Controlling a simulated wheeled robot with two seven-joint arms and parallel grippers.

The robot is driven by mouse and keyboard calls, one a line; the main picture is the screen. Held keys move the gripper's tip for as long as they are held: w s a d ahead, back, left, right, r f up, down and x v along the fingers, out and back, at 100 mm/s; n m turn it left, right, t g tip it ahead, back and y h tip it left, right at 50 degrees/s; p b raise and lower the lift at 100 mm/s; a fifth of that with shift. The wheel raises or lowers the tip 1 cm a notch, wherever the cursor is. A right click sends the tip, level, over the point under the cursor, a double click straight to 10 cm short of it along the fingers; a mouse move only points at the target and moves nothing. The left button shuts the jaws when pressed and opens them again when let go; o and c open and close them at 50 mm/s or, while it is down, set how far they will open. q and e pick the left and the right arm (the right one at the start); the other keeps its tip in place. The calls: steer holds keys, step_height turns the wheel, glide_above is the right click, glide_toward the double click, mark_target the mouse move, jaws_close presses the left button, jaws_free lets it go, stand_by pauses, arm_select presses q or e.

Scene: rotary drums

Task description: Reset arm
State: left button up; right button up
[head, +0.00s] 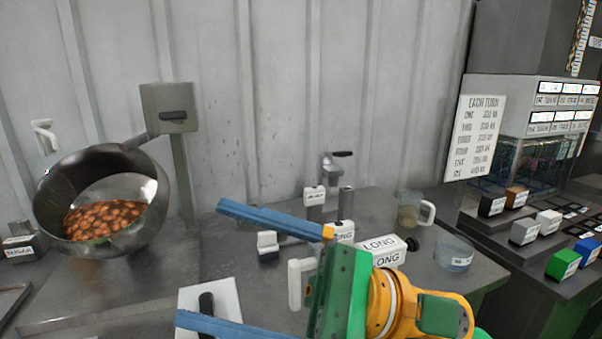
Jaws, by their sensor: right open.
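My right gripper (200,262) comes in from the lower right, with its green and orange wrist over the metal table (232,250). Its two long blue fingers point left and are spread wide apart. Nothing is between them that I can see as held. A white plate with a black handle (207,302) lies beneath and partly behind the lower finger. My left gripper is not in view.
A tilted metal drum (100,200) holding brown pieces stands at left. Blocks labelled LONG (380,245), a handled jug (412,212) and a clear bowl (453,255) are near my right wrist. Coloured blocks (563,264) and a sign (474,137) stand at right.

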steer(key=w+d+f+m+t+h, duration=0.2)
steer(key=w+d+m+t+h, duration=0.3)
steer(key=m+t, duration=0.9)
steer(key=w+d+f+m+t+h, duration=0.25)
steer(key=w+d+m+t, duration=0.55)
steer(key=m, duration=1.1)
steer(key=d+f+m+g+h, duration=0.2)
steer(key=d+f+m+h, duration=0.2)
steer(key=f+m+h, duration=0.5)
steer(key=d+f+m+g+h, duration=0.3)
steer(key=d+f+m+h, duration=0.15)
steer(key=f+m, duration=0.7)
steer(key=s+d+f+m+g+h, duration=0.1)
steer(key=s+f+m+g, duration=0.9)
steer(key=s+f, duration=1.15)
step_height(320, 180, down, 16)
steer(key=s+n+g+p, duration=0.1)
steer(key=s+n+g, duration=0.2)
steer(key=s+d+f+g+p, duration=0.1)
steer(key=s+d+f, duration=0.1)
steer(key=s+f, duration=0.6)
steer(key=s, duration=0.3)
steer(key=shift+f, duration=0.15)
